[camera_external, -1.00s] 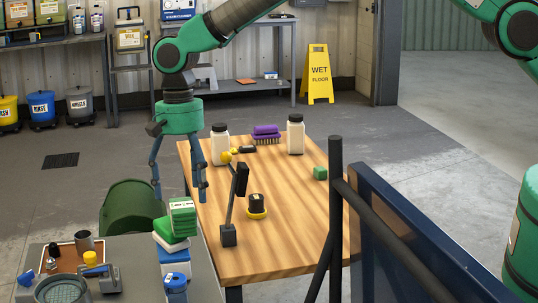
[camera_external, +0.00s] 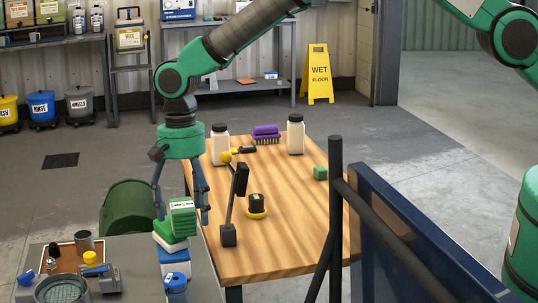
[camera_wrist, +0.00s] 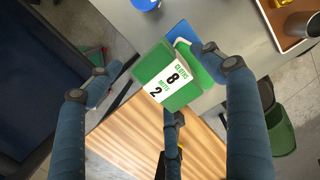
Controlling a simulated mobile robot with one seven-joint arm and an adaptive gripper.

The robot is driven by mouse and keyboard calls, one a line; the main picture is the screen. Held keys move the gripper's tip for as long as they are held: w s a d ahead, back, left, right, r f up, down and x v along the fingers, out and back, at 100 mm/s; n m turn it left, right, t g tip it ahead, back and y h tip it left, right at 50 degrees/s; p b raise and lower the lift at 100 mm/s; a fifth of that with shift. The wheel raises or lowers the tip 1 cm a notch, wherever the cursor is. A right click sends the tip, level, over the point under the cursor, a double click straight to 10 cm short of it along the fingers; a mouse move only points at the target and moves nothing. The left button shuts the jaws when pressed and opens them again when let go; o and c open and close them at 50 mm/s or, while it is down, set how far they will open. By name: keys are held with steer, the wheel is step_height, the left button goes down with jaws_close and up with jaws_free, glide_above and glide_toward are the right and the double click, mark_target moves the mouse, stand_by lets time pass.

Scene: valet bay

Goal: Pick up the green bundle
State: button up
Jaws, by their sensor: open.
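The green bundle (camera_external: 182,217) is a banded stack of green cloths with a white label. It lies on top of a pile at the edge of the grey side bench. In the wrist view the bundle (camera_wrist: 157,66) shows from above with its printed label, tilted in the picture. My gripper (camera_external: 183,219) is open, with its fingers down around the bundle's left and right sides. In the wrist view my gripper (camera_wrist: 155,65) has one finger on each side of the bundle, with gaps visible. Nothing is held.
Under the bundle are green and white layers and a blue item (camera_external: 174,262). A blue-capped container (camera_external: 176,288) stands just in front. A brown tray (camera_external: 62,262) sits left. A black stand (camera_external: 228,235) and white bottles (camera_external: 219,146) are on the wooden table (camera_external: 285,220).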

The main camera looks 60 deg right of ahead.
mark_target(189, 205)
steer(key=shift+c, duration=0.2)
steer(key=c, duration=1.4)
steer(key=shift+w+r, duration=0.1)
steer(key=shift+r, duration=1.6)
steer(key=shift+s+d+r, duration=0.1)
steer(key=shift+s+r, duration=0.05)
steer(key=shift+s, duration=0.15)
steer(key=s+d, duration=0.2)
steer(key=s, duration=0.2)
steer(key=s+d+r, duration=0.1)
steer(key=s+d, duration=0.1)
steer(key=s, duration=0.3)
steer(key=s+d, duration=0.2)
steer(key=s, duration=0.3)
steer(key=shift+s+r, duration=0.15)
steer(key=shift+r, duration=0.05)
